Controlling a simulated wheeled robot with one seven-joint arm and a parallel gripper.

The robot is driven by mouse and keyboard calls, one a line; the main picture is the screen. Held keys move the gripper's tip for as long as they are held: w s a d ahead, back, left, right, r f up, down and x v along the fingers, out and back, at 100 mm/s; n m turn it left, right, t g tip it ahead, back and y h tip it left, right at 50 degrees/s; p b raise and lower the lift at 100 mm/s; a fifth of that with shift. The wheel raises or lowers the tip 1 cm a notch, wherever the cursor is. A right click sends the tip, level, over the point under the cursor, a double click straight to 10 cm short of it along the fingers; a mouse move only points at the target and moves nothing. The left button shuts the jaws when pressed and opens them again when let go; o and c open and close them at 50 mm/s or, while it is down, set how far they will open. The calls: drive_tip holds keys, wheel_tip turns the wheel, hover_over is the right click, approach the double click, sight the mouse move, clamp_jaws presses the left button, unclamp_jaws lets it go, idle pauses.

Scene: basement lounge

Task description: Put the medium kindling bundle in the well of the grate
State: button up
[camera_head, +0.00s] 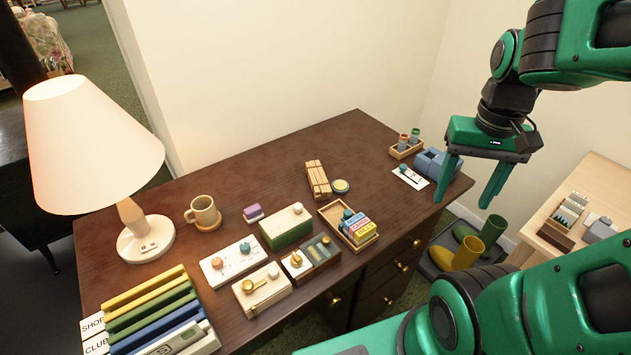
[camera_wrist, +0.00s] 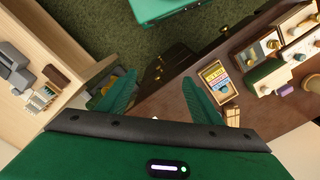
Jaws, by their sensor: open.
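My gripper (camera_head: 461,203) is open and empty, its fingers pointing down beyond the right end of the brown desk. In the wrist view my gripper (camera_wrist: 158,77) shows two spread green fingers with nothing between them. A pale slatted wooden piece (camera_head: 318,179) lies near the middle of the desk, left of my gripper; it also shows in the wrist view (camera_wrist: 232,114). It resembles a small bundle of sticks, but I cannot tell if it is the medium kindling bundle. I cannot make out a grate or its well in either view.
Boots (camera_head: 467,254) stand on the floor at right, beside a light wooden table (camera_head: 540,214).

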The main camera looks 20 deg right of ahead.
drive_tip(key=w+a+n, duration=0.2)
drive_tip(key=w, duration=1)
drive_tip(key=n, duration=0.3)
hover_over(317, 172)
drive_tip(key=f, duration=1.4)
drive_tip(key=shift+s+f, duration=0.3)
drive_tip(key=shift+f, duration=0.1)
drive_tip(key=shift+w+f, duration=0.15)
drive_tip(key=shift+f, duration=2.8)
drive_tip(key=c, duration=1.3)
drive_tip(key=shift+r, duration=0.1)
